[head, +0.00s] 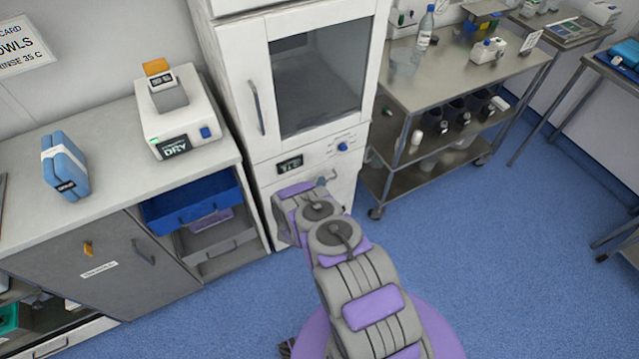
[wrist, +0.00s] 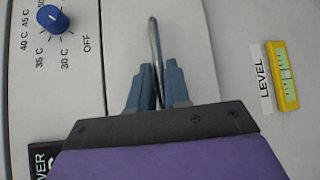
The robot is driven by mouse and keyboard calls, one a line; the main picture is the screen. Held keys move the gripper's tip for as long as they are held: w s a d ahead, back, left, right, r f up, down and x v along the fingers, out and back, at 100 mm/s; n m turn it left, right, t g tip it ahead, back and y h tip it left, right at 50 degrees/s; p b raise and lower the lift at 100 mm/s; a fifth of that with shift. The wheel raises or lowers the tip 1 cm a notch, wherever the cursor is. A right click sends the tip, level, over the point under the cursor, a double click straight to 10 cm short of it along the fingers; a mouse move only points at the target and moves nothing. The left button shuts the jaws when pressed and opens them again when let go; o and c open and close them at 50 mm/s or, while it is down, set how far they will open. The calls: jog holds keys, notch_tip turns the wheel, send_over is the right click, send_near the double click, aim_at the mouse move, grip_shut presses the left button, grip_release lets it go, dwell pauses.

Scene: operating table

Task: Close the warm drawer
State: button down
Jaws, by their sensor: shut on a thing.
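The tall white warming cabinet (head: 230,70) stands at the middle of the head view, with a glass door above and a control panel below. My gripper (wrist: 158,78) is shut on a thin metal handle (wrist: 153,38) in the wrist view. The handle is on a pale drawer front (wrist: 215,45) beside the dial panel. In the head view my gripper (head: 322,182) is at the cabinet's lower front, just below the blue knob (head: 343,147). My arm covers much of the lower cabinet, so how far the drawer stands out cannot be told.
The wrist view shows a temperature dial (wrist: 53,19) and a yellow level gauge (wrist: 285,75). A counter (head: 110,150) with a white device stands left, with an open blue drawer (head: 190,200) below. A steel cart (head: 450,75) stands right. Blue floor (head: 520,250) is clear at right.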

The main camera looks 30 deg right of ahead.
jog(key=shift+a+f, duration=0.1)
jog(key=c, duration=1.2)
grip_release()
jog(key=shift+w, duration=0.15)
jog(key=shift+o, duration=0.2)
jog(key=p+v, duration=0.2)
jog(key=v, duration=1.5)
